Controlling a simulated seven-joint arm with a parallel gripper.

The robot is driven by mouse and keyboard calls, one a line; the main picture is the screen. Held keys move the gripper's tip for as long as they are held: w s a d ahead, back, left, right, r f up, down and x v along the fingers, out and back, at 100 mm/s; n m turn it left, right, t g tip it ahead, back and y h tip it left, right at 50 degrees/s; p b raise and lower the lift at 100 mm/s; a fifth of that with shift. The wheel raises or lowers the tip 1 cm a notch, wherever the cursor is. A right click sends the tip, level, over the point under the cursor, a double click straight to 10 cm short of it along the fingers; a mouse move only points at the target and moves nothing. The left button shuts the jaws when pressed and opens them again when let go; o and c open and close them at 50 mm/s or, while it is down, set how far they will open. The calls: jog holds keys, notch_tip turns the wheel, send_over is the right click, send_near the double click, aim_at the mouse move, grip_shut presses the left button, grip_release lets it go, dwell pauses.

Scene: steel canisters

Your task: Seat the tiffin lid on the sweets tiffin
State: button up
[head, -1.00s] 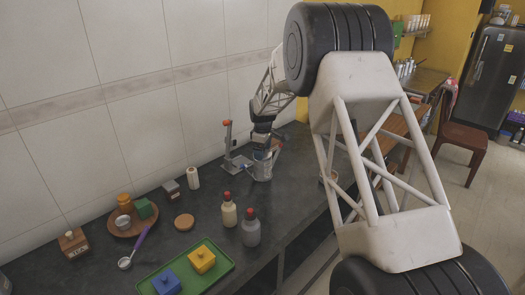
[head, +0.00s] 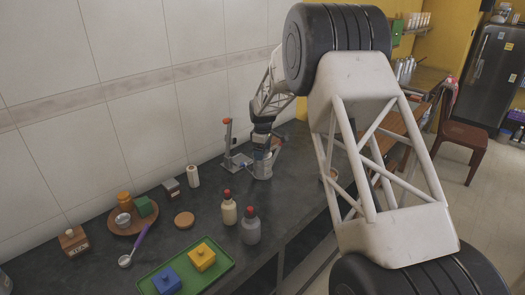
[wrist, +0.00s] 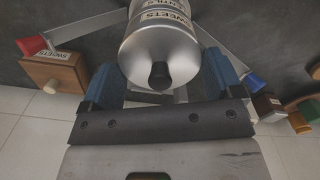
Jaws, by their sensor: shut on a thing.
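The tiffin lid (wrist: 158,52) is a round steel cap with a black knob, large in the wrist view. My gripper (wrist: 160,78) has its blue fingers on either side of the lid and is shut on it. The sweets tiffin (wrist: 165,5) shows as a steel body with a printed label beyond the lid in the wrist view. In the head view the steel tiffin (head: 262,171) stands on the dark counter, with my gripper (head: 262,150) right at its top. I cannot tell whether the lid touches the rim or sits flush.
A grey stand with a red-topped post (head: 228,140) is close on the left of the tiffin. Two red-capped bottles (head: 229,210) stand nearer. A green tray (head: 187,268), a wooden plate (head: 119,225) and a small wooden box (head: 73,243) are further left. The wall is behind.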

jog(key=o, duration=0.7)
jog(key=shift+r, duration=2.95)
jog(key=shift+r, duration=0.1)
